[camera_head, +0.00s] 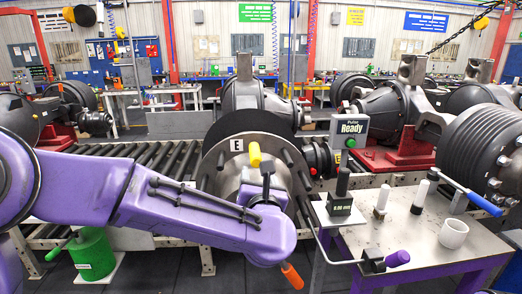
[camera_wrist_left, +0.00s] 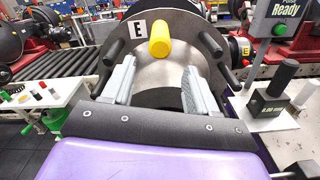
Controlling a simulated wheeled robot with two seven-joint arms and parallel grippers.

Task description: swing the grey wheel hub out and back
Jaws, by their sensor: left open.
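The grey wheel hub (camera_head: 222,178) is a round disc with black pegs, in the middle of the head view, partly hidden by my left arm. It carries a white "E" label (camera_head: 236,145) and a yellow knob (camera_head: 254,154). The hub (camera_wrist_left: 152,80) fills the middle of the left wrist view, with the yellow knob (camera_wrist_left: 160,40) near its top. My left gripper (camera_wrist_left: 158,72) is open, its two grey fingers apart in front of the hub face; the knob appears between and beyond their tips. I cannot tell whether they touch anything. My right gripper is in neither view.
A steel table (camera_head: 425,235) at right holds a gauge block (camera_head: 340,203), a white cup (camera_head: 453,233) and a blue-handled tool (camera_head: 484,204). A "Ready" display (camera_head: 350,129) stands behind. A roller conveyor (camera_head: 150,158) runs left; a green canister (camera_head: 93,253) stands below.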

